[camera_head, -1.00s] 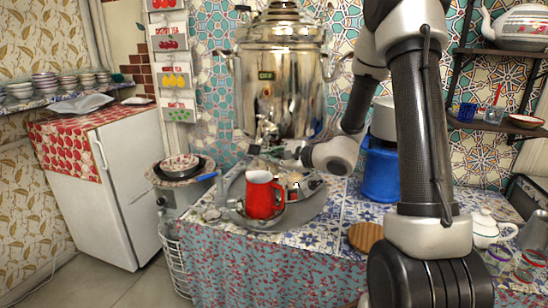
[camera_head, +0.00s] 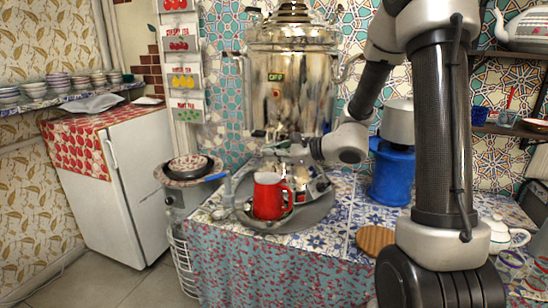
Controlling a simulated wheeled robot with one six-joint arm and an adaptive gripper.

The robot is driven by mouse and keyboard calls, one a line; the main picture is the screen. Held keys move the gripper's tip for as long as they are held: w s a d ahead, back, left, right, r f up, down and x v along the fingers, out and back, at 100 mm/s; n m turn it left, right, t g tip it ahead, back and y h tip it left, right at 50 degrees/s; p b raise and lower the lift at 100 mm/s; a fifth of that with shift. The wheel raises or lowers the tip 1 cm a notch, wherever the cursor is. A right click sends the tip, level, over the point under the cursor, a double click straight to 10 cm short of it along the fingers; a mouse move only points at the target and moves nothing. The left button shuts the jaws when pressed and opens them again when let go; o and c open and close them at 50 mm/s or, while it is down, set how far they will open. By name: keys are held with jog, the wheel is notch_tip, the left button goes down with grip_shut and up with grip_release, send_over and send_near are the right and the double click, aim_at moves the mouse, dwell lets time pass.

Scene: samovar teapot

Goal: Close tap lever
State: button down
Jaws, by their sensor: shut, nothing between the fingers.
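The large silver samovar (camera_head: 292,88) stands at the back of the table against the tiled wall. Its tap is at the lower front, above the grey tray; the tap lever is small and cannot be made out clearly beside my gripper. A red mug (camera_head: 268,196) stands upright in the grey tray (camera_head: 310,214), below the tap. My gripper (camera_head: 268,150) reaches in from the right at tap height, above the mug. It is shut and holds nothing. I cannot tell whether it touches the lever.
A blue stove (camera_head: 391,175) with a white pot (camera_head: 398,122) stands right of the tray. A round wooden board (camera_head: 375,239) lies at the front right.

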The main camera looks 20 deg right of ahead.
aim_at(265, 129)
jog(key=r, duration=0.1)
jog(key=s+r+m, duration=0.1)
jog(key=r, duration=0.1)
jog(key=a+r+m+g, duration=0.1)
jog(key=shift+s+r, duration=0.25)
jog(key=shift+r, duration=0.1)
jog(key=shift+w+a+r+y, duration=0.1)
jog(key=shift+r+y, duration=0.2)
dwell(0.4)
